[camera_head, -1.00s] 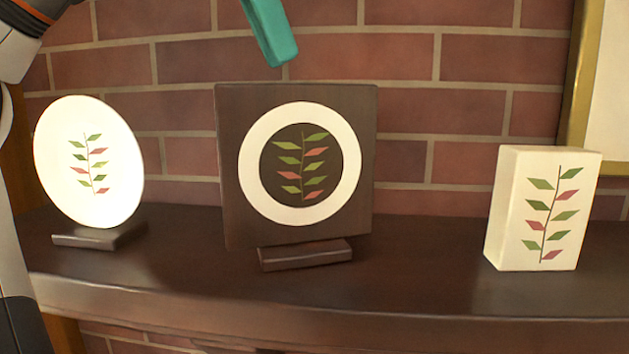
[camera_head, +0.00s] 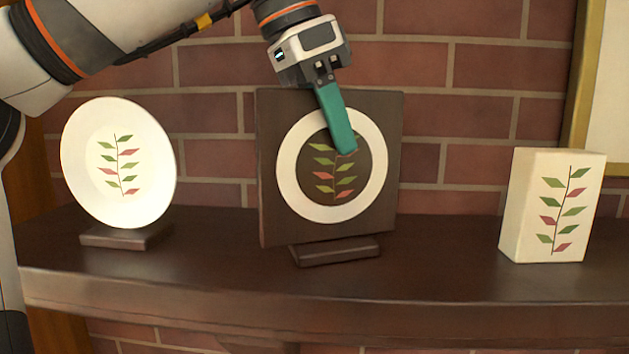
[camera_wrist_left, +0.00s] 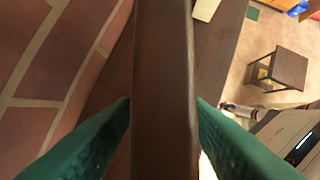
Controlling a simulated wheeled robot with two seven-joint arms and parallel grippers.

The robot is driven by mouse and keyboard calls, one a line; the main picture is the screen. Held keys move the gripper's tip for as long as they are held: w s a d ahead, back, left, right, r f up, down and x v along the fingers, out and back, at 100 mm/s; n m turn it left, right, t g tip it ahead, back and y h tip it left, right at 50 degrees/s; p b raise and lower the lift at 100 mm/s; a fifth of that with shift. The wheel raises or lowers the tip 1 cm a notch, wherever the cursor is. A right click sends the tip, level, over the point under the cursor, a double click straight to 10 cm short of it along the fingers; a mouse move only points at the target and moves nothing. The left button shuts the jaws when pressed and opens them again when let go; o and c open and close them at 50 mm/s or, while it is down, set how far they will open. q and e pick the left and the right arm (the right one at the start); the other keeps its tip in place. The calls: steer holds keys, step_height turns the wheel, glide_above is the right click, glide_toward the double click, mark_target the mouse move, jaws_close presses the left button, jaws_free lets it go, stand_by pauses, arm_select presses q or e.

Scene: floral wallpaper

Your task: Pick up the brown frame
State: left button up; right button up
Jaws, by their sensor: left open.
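The brown frame (camera_head: 274,140) is a dark square panel with a white ring and a green and red leaf design. It stands upright on a small dark base (camera_head: 337,251) on the shelf. My left gripper (camera_head: 344,146) comes down from above at its top edge, one teal finger in front of the ring. In the left wrist view the frame's edge (camera_wrist_left: 165,60) runs between the two open fingers (camera_wrist_left: 164,108), one on each side. The far finger is hidden behind the frame in the head view.
A white oval plate (camera_head: 85,155) on a stand is to the left on the dark shelf (camera_head: 220,277). A cream block (camera_head: 550,205) with leaves stands to the right. A brick wall is close behind. The shelf between frame and block is clear.

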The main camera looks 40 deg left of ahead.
arm_select(q)
steer(key=shift+w+d+f, duration=0.15)
steer(key=shift+w+d, duration=0.35)
steer(key=shift+w, duration=0.1)
steer(key=shift+c, duration=0.2)
steer(key=shift+s+a, duration=0.3)
steer(key=shift+s, duration=0.05)
jaws_close()
steer(key=shift+w+d, duration=0.1)
steer(key=shift+w, duration=0.05)
